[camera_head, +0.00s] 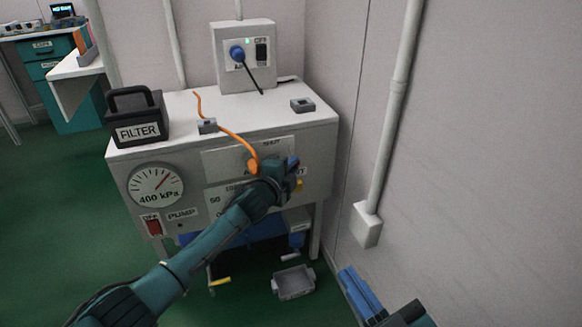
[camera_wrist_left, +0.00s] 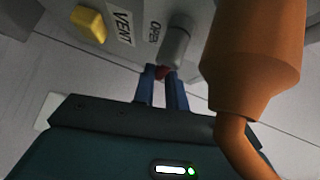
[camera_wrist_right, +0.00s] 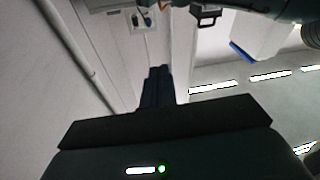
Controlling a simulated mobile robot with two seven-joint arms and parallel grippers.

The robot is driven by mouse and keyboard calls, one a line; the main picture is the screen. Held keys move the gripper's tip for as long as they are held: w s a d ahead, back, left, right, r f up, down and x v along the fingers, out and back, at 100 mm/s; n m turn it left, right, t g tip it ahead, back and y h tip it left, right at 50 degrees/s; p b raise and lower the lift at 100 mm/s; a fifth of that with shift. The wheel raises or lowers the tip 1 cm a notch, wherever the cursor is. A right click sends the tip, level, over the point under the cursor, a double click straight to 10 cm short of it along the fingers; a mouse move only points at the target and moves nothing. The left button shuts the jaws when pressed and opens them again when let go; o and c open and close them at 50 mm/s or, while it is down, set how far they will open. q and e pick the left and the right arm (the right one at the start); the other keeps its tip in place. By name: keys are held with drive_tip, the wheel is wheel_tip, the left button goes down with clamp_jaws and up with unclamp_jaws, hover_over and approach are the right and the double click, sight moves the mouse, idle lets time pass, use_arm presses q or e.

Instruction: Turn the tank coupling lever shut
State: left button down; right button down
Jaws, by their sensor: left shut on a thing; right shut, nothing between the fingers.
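My left gripper (camera_head: 291,163) is at the front panel of the grey pump cabinet (camera_head: 318,140). My right gripper (camera_head: 355,285) is shut and empty, low at the right, away from the cabinet.
A yellow knob (camera_wrist_left: 89,23) is by the VENT label. A filter box (camera_head: 138,117), small grey blocks and a socket box (camera_head: 243,55) stand on the cabinet. A grey tray (camera_head: 293,283) lies on the floor. A wall with a pipe (camera_head: 391,110) bounds the right.

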use_arm(q)
drive_tip(key=n+t+b, duration=0.1)
drive_tip(key=b, duration=0.1)
drive_tip(key=h+b, duration=0.1)
drive_tip(key=b, duration=0.1)
drive_tip(key=shift+a+r+n+t, duration=0.1)
drive_tip(key=shift+r+n+t, duration=0.3)
use_arm(e)
drive_tip(key=shift+w+a+r+t+y, duration=0.15)
drive_tip(key=shift+r+t+y, duration=0.1)
drive_tip(key=shift+r+y, duration=0.1)
drive_tip(key=shift+w+a+r+t+y, duration=0.1)
drive_tip(key=shift+a+r+t+y, duration=0.05)
drive_tip(key=shift+r+t+y, duration=0.15)
use_arm(q)
drive_tip(key=c, duration=1.4)
unclamp_jaws()
drive_tip(key=shift+c, duration=0.2)
use_arm(e)
drive_tip(key=shift+f, duration=0.1)
use_arm(q)
drive_tip(key=shift+s, duration=0.1)
